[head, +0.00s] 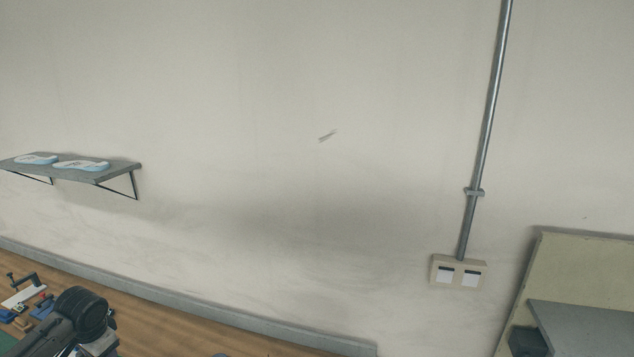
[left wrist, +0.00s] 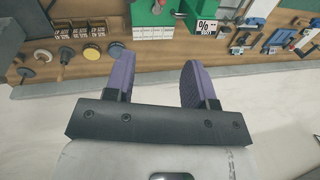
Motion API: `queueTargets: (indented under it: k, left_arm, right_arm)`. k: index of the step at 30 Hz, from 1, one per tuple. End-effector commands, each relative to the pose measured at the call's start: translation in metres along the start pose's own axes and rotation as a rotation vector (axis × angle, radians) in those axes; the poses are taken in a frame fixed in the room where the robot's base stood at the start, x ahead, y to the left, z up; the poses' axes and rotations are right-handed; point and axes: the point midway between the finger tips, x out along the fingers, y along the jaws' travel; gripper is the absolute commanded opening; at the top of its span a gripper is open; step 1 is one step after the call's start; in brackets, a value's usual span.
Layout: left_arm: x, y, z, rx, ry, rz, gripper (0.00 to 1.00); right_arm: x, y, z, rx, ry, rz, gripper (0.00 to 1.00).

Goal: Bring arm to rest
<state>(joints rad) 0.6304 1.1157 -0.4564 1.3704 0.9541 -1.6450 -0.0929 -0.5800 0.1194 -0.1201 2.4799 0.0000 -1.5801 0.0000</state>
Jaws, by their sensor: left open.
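My left gripper (left wrist: 152,68) shows in the left wrist view with its two purple-padded fingers spread apart. The gap between the fingers is empty. My right gripper is in neither view.
The wall shelf (head: 120,170) holds two light insoles (head: 80,166). The wooden bench (head: 185,318) runs along the wall with tools at its left end. A conduit (head: 485,140) drops to a socket box (head: 459,272). The left wrist view shows green bins (left wrist: 152,12), knobs and clamps.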

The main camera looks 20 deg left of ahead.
Motion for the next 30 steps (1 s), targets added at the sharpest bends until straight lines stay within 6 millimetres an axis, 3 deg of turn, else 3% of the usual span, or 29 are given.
queueTargets:
  k: [2, 5, 8, 9, 13, 16, 21, 26, 30]
  left_arm:
    - [-0.028, 0.004, -0.016, 0.043, 0.082, -0.142, 0.50]
    - [-0.066, 0.028, -0.043, 0.102, 0.228, -0.288, 0.50]
    - [-0.099, 0.074, -0.065, 0.162, 0.389, -0.379, 0.50]
    - [-0.109, 0.098, -0.070, 0.187, 0.450, -0.401, 0.50]
    - [-0.128, 0.183, -0.065, 0.247, 0.632, -0.410, 0.50]
    - [-0.132, 0.246, -0.038, 0.255, 0.734, -0.354, 0.50]
    - [-0.123, 0.318, 0.027, 0.200, 0.768, -0.197, 0.50]
    - [-0.100, 0.366, 0.094, 0.130, 0.669, -0.015, 0.50]
    - [-0.070, 0.397, 0.148, 0.077, 0.518, 0.098, 0.50]
  right_arm:
    - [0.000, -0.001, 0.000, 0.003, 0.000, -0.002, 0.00]
    - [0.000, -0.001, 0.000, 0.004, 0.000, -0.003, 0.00]
    - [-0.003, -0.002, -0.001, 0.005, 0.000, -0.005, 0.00]
    - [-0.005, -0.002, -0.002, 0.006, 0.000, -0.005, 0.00]
    - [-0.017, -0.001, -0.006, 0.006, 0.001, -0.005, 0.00]
    - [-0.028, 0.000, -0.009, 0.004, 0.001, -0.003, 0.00]
    - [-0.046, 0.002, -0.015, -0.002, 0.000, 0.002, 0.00]
    - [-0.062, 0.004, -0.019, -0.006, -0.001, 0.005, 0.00]
    - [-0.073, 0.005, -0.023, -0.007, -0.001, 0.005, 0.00]
